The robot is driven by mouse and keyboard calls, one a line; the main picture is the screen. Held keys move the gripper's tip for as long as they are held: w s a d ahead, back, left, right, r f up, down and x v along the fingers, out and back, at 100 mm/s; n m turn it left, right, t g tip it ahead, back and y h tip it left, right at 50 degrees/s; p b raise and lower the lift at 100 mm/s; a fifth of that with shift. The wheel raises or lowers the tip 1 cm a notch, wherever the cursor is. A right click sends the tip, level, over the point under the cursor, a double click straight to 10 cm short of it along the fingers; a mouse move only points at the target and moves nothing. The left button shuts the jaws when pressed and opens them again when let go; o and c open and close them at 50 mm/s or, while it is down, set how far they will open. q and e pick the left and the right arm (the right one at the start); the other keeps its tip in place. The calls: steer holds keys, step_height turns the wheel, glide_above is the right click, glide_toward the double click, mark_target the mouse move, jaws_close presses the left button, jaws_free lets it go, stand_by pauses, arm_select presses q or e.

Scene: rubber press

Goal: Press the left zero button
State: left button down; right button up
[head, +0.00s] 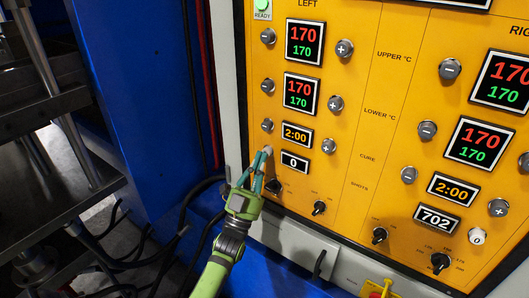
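The left zero button (267,149) is a small pale round button on the yellow panel, left of the left shots display (295,162), which reads 0. My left gripper (265,156) is at this button, and its teal fingertips cover part of it. The fingers come together at the tips, so the gripper looks shut, with nothing seen between them. The tips appear to touch the button or be very close; I cannot tell which. My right gripper is not in view.
The yellow panel (372,130) holds several displays, plus and minus buttons and black knobs. The right shots display (437,218) reads 702, beside a white zero button (477,236). Dark press machinery (45,100) stands at left.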

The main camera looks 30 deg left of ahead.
arm_select(q)
steer(key=shift+s, duration=0.7)
steer(key=shift+p, duration=0.3)
steer(key=s, duration=0.1)
steer(key=s+p, duration=0.1)
steer(key=s, duration=0.1)
steer(key=s+p, duration=0.1)
steer(key=s, duration=0.1)
steer(key=shift+a, duration=0.25)
steer(key=shift+f, duration=0.1)
